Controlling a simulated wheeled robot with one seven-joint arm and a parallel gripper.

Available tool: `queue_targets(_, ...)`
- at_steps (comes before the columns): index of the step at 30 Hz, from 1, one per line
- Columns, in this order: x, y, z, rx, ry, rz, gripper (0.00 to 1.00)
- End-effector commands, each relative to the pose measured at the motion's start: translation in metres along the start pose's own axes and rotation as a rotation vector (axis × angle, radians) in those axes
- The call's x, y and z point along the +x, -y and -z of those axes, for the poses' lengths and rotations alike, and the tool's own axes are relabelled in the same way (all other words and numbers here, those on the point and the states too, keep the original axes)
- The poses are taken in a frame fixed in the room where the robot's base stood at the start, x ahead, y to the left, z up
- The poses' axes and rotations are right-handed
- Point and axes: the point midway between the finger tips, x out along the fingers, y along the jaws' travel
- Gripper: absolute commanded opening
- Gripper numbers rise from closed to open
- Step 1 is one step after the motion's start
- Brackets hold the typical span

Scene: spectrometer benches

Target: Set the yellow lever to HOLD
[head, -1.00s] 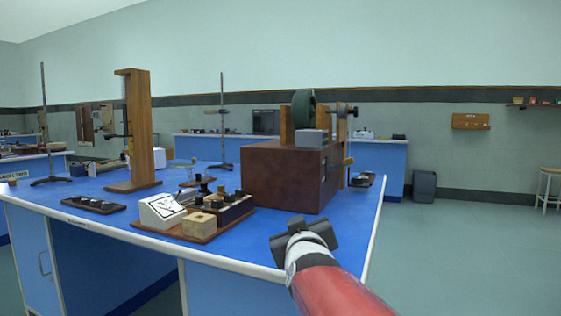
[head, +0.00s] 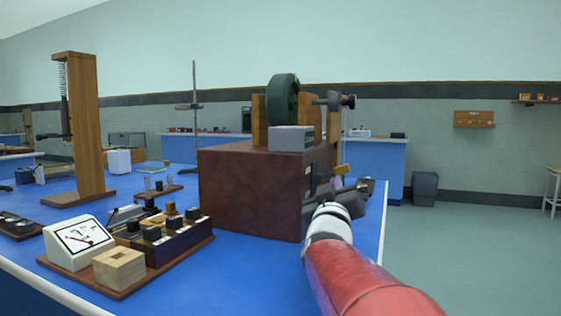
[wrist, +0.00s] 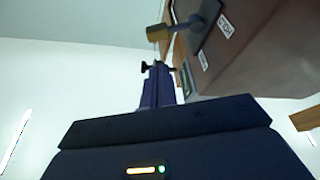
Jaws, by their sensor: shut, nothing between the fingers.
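The yellow lever (head: 342,169) is a small yellow end showing at the right side of a brown box (head: 250,190) in the head view. In the wrist view the lever's yellow knob (wrist: 156,33) is on a dark arm that comes from a dark plate on the box side. Two white labels flank the plate; one (wrist: 226,26) appears to read HOLD, the other (wrist: 203,61) is too small to read. My gripper (head: 335,192) is shut and empty, just below and in front of the lever in the head view. I see no contact with it.
The box carries a green wheel (head: 284,97) between wooden posts, and a grey block (head: 291,139). A meter (head: 78,241) and a switch board stand at the left on the blue bench (head: 50,270). Open floor lies to the right.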

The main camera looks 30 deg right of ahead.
Motion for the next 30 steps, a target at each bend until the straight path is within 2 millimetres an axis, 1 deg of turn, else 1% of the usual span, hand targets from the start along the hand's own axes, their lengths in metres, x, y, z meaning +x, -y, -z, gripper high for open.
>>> queue_targets(11, 0.0, 0.0, 0.0, 0.0, 0.0, 0.0, 0.0)
queue_targets(14, 0.003, 0.0, 0.0, 0.0, 0.001, 0.0, 0.0)
queue_targets(17, 0.013, -0.001, 0.001, 0.0, 0.001, -0.001, 0.0)
queue_targets(24, 0.057, 0.0, 0.0, -0.001, 0.002, 0.0, 0.0)
queue_targets(30, 0.087, -0.001, 0.001, 0.0, 0.001, 0.0, 0.0)
